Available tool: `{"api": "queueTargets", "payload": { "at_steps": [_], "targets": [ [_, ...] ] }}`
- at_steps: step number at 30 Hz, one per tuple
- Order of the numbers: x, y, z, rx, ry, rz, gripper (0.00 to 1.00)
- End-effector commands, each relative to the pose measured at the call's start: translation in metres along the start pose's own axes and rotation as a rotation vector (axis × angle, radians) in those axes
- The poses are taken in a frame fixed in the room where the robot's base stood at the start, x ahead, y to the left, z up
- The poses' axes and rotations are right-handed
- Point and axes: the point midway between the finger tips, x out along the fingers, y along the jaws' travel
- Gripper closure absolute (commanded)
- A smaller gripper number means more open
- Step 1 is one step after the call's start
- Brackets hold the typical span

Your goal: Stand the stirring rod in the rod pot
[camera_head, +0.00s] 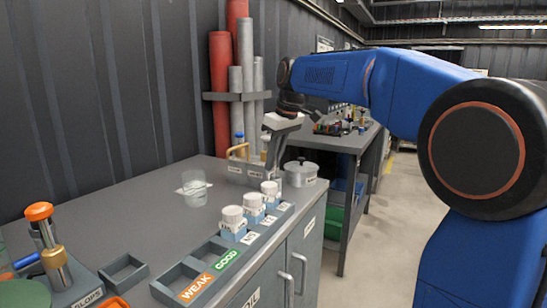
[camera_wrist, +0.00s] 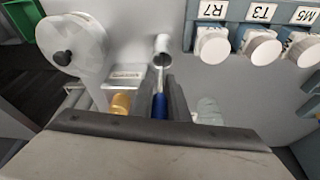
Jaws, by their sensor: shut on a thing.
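My gripper (camera_head: 272,176) points down over the far end of the grey bench, beside the lidded pot. In the wrist view its two dark fingers (camera_wrist: 162,98) are shut on the blue handle of the stirring rod (camera_wrist: 159,106). The rod's thin metal shaft runs from the handle toward a small round metal piece (camera_wrist: 163,45). I cannot tell for sure whether this piece is the rod pot or the rod's own end, nor whether the rod is inside anything. In the head view the rod is mostly hidden by my gripper.
A lidded metal pot (camera_head: 300,173) stands right of my gripper; three white-capped jars (camera_head: 253,204) sit in front. A clear beaker (camera_head: 195,190) stands left. A labelled grey rack (camera_head: 236,170) is close behind. Empty trays (camera_head: 124,272) and an orange-capped stand (camera_head: 45,240) are nearer.

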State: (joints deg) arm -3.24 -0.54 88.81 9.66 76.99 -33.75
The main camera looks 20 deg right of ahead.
Motion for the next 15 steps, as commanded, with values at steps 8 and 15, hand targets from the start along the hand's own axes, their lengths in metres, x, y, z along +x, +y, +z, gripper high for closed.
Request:
{"api": "queueTargets", "payload": {
  "at_steps": [8,15],
  "targets": [
    [0.0006,-0.0001,0.0003,0.000,0.000,0.000,1.00],
    [0.0006,0.0000,0.0002,0.000,0.000,0.000,0.64]
  ]
}}
